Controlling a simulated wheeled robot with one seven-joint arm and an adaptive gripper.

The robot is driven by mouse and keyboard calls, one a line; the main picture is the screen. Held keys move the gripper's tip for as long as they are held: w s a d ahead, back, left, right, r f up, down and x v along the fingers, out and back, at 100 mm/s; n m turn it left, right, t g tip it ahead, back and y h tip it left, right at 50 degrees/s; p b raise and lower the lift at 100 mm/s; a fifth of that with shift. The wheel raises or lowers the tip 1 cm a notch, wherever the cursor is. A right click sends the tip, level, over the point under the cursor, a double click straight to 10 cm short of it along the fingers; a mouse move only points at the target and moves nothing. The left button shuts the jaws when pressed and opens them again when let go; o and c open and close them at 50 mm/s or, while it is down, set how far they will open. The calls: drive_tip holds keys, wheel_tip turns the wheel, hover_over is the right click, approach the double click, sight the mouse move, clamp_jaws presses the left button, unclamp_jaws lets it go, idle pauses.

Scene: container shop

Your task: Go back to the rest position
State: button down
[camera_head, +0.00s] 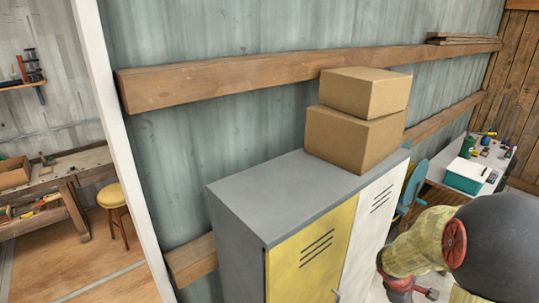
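My arm shows at the lower right, with a large dark rounded part and a yellowish link with a red cap. It is in front of and to the right of the lockers. My gripper's fingers cannot be made out in this view, so whether they are open or shut does not show.
A locker cabinet (286,198) with yellow and white doors stands against the wall, two stacked cardboard boxes (345,137) on top. A desk (467,175) with a teal box (465,178) and a blue chair (415,184) are behind my arm. A workbench (75,170) and yellow-topped stool (111,195) are at left.

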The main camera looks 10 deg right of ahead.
drive_tip(key=s+a+m+t+y+b, duration=0.2)
drive_tip(key=s+a+m+b, duration=0.2)
drive_tip(key=a+b, duration=0.6)
drive_tip(key=s+a+r+m+t+y+b, duration=0.1)
drive_tip(key=s+a+m+t+y+b, duration=0.2)
drive_tip(key=s+a+b, duration=0.5)
drive_tip(key=shift+s+a+r+m+y+b, duration=0.25)
drive_tip(key=shift+a+m+b, duration=0.9)
drive_tip(key=shift+a, duration=4.8)
drive_tip(key=shift+n, duration=0.25)
